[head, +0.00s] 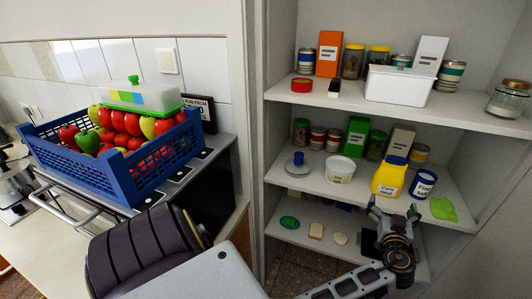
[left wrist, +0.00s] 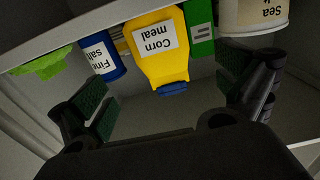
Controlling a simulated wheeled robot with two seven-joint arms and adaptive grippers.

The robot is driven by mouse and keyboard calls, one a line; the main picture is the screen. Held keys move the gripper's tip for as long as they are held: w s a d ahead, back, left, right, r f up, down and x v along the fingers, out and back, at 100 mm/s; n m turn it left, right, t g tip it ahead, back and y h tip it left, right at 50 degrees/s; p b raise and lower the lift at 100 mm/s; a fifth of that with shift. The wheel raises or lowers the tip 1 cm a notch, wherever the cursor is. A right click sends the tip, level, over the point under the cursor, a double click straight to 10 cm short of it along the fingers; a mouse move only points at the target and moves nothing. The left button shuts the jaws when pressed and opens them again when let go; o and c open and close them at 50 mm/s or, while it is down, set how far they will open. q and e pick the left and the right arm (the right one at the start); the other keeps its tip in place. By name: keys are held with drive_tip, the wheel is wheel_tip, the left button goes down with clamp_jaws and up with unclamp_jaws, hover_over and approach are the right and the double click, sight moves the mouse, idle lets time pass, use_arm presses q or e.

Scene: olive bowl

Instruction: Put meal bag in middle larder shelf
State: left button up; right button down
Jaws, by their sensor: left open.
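The yellow corn meal bag (head: 386,179) with a blue cap stands upright on the middle larder shelf (head: 465,210), near its front edge. In the left wrist view the bag (left wrist: 158,55) shows upside down, with the cap toward the bottom. My left gripper (head: 392,210) is open and empty, just in front of and a little below the bag in the head view. In the left wrist view its fingers (left wrist: 167,95) are wide apart, with the bag's cap between them in the picture; I see no contact. My right gripper is not in view.
A blue fine salt can (head: 423,184) stands right of the bag, with a green cloth-like item (head: 443,209) beyond. A white tub (head: 340,169) stands left, boxes and jars behind. The upper shelf (head: 320,96) is crowded. A blue crate (head: 120,165) of apples sits on the left.

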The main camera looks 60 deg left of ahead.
use_arm(q)
drive_tip(key=shift+f, duration=0.1)
